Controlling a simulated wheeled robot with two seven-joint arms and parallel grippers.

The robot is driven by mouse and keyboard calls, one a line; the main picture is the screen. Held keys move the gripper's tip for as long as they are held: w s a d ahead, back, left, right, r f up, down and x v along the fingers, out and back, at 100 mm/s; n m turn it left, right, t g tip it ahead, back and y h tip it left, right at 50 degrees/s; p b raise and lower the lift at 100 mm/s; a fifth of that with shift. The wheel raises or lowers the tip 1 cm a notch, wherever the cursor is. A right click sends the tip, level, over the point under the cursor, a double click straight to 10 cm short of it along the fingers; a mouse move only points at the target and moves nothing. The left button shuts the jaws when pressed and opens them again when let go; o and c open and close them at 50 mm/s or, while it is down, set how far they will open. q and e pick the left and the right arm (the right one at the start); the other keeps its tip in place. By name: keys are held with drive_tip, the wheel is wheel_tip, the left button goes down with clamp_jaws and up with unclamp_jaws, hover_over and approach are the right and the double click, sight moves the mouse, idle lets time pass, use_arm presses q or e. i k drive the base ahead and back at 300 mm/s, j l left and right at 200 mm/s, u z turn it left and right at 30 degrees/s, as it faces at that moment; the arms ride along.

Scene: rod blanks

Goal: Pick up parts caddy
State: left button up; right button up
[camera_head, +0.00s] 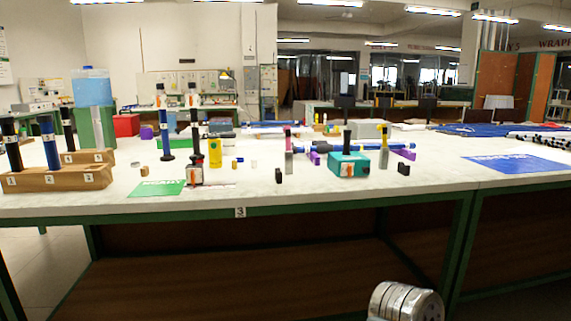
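The parts caddy looks to be the small teal box (342,170) with a black upright handle and an orange and white label on its front. It stands upright on the white table, right of the middle. A blue rod (322,148) lies beside and behind it, and a yellow-and-dark upright piece (384,152) stands close on its right. Neither of my grippers shows in the head view, and nothing is touching the caddy's handle.
The white table (300,196) has green legs and a front edge. Wooden blocks (60,178) with upright rods stand at left. A green mat (158,189) and a blue mat (518,161) lie flat. Small black blocks (403,169) sit near the caddy.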

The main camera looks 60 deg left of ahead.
sight(333, 158)
drive_tip(key=u, duration=1.7)
